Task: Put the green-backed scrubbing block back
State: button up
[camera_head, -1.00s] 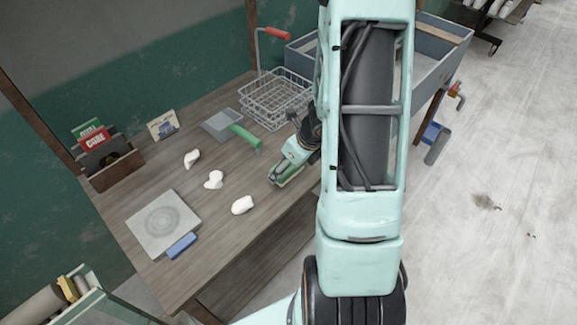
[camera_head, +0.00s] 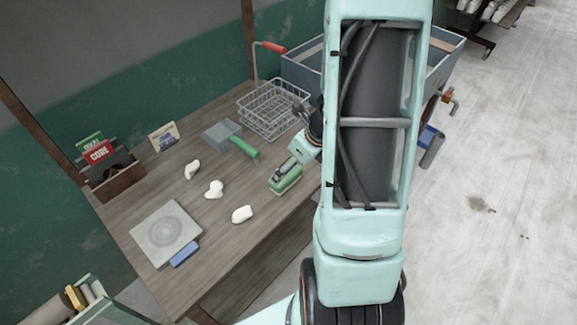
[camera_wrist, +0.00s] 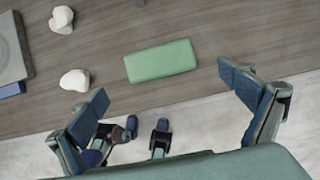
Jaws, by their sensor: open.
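The green-backed scrubbing block (camera_head: 286,182) lies flat on the wooden table near its front right edge, green side up. In the wrist view the block (camera_wrist: 160,61) is wholly visible between and beyond the two fingers, touching neither. My gripper (camera_wrist: 165,98) is open and empty, its fingers spread wider than the block is long. In the head view my gripper (camera_head: 288,167) is just above the block and hides part of it.
Several white clay lumps (camera_head: 214,189) lie left of the block. A dustpan with a green handle (camera_head: 244,147) and a wire basket (camera_head: 272,108) are behind it. A square slab (camera_head: 165,234), a blue block (camera_head: 184,252) and a wooden box (camera_head: 118,183) are further left.

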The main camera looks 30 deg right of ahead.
jog(key=shift+p+v, duration=0.5)
jog(key=shift+v, duration=1.4)
